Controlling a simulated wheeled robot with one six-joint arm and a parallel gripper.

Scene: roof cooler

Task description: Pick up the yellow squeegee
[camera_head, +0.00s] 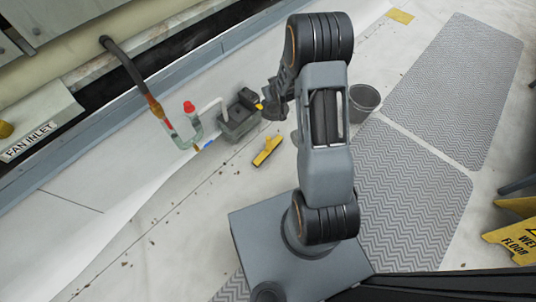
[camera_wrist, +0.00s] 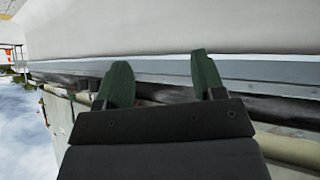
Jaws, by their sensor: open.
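The yellow squeegee (camera_head: 267,150) lies on the pale floor in the head view, left of my arm, with a dark strip along one edge. My gripper (camera_head: 268,104) is in the air at the end of the arm, above the squeegee in the picture and apart from it. In the wrist view my gripper (camera_wrist: 160,75) shows two green fingers spread apart with nothing between them. The squeegee does not show in the wrist view.
A grey box-like unit (camera_head: 238,122) stands just left of my gripper, beside pipes with a red valve (camera_head: 189,107). A grey bucket (camera_head: 362,103) stands right of my arm. Patterned grey mats (camera_head: 450,90) cover the right; a yellow wet-floor sign (camera_head: 515,240) is lower right.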

